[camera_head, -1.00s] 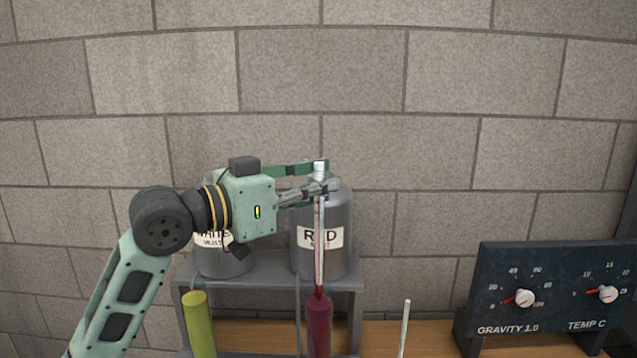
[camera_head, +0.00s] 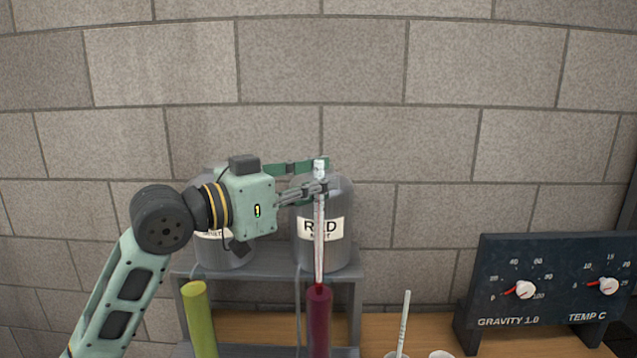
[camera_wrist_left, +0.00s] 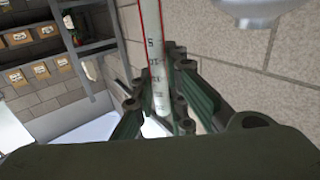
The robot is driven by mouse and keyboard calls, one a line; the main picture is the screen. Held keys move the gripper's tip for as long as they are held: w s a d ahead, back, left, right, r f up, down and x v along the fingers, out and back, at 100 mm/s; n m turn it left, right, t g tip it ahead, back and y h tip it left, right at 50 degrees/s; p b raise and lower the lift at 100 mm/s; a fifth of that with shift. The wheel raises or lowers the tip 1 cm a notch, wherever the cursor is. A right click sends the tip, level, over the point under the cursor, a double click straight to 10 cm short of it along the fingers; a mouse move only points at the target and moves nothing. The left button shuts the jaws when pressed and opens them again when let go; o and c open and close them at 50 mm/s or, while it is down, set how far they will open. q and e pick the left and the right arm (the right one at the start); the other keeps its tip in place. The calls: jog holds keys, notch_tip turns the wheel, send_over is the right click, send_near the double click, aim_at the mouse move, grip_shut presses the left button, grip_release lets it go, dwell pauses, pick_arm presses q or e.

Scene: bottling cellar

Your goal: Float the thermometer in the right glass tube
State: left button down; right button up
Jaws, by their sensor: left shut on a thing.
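My left gripper (camera_head: 322,175) is shut on the thermometer (camera_head: 319,240), a slim upright glass stem with a red line, held near its white top. Its scale also shows in the left wrist view (camera_wrist_left: 155,60) between the fingers. The thermometer's lower end meets the mouth of the right glass tube (camera_head: 319,322), filled dark red. I cannot tell how far the tip is inside. The left glass tube (camera_head: 200,322) is yellow-green and stands apart to the left. My right gripper is not in view.
Two grey kegs stand on a shelf (camera_head: 270,262) behind the tubes, one labelled RED (camera_head: 322,229), the other (camera_head: 218,250) partly hidden by my arm. A white stick (camera_head: 404,322) stands in a cup to the right. A dial panel (camera_head: 555,280) stands further right on the wooden bench.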

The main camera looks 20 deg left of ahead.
aim_at(315, 255)
pick_arm(q)
jog(key=shift+f, duration=0.1)
jog(key=shift+f+b, duration=4.3)
jog(key=shift+f, duration=2.15)
